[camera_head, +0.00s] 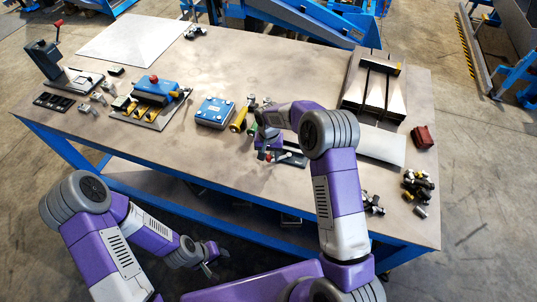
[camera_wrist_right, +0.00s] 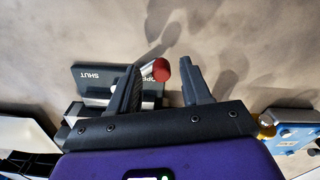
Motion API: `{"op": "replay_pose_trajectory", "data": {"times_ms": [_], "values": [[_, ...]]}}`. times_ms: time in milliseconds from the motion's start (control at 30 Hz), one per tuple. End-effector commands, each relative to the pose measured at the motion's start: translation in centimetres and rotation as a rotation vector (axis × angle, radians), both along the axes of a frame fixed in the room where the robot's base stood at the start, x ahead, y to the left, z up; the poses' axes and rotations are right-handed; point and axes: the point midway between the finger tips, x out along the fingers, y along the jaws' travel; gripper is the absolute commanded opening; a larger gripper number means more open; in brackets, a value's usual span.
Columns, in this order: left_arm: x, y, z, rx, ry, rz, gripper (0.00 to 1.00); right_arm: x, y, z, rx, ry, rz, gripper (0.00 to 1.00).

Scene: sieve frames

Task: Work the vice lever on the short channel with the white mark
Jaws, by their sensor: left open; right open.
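A lever with a red ball knob (camera_wrist_right: 161,69) stands on a dark plate (camera_wrist_right: 90,76) in the right wrist view. The plate reads SHUT, and its other word is partly hidden by a finger. My right gripper (camera_wrist_right: 163,88) is open, with the knob showing between its two fingers; whether it touches them I cannot tell. In the head view my right gripper (camera_head: 266,153) is low over the front of the table beside a small dark vice (camera_head: 292,161), partly hidden by my arm. The white mark is not clear. My left gripper (camera_head: 211,262) is open and empty, off the table's front edge.
A blue block (camera_head: 214,110) and yellow-handled tools (camera_head: 240,118) lie left of my right gripper. Long steel channels (camera_head: 375,88) stand at the right, with a red block (camera_head: 422,137) and small loose parts (camera_head: 418,187). The table's middle back is clear.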

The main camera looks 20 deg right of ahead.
Motion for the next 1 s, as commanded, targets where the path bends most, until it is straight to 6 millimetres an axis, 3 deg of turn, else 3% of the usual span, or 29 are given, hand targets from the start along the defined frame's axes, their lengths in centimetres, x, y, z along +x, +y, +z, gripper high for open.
{"op": "replay_pose_trajectory", "data": {"times_ms": [133, 400, 700, 1000], "values": [[0.03, 0.01, 0.11, 0.0, -0.001, 0.0, 0.43, 0.01, 0.04, -1.02, 0.001, 0.0, 0.0, 0.48], [0.04, 0.0, 0.1, 0.0, -0.001, 0.0, 0.43, 0.02, 0.02, -1.15, 0.002, -0.002, -0.001, 0.48], [0.04, 0.0, 0.1, 0.0, -0.001, 0.0, 0.43, 0.02, 0.02, -1.13, 0.002, -0.002, -0.001, 0.02], [0.03, 0.0, 0.09, 0.0, -0.001, 0.0, 0.43, 0.02, 0.02, -1.11, 0.002, -0.002, 0.0, 0.0]]}}
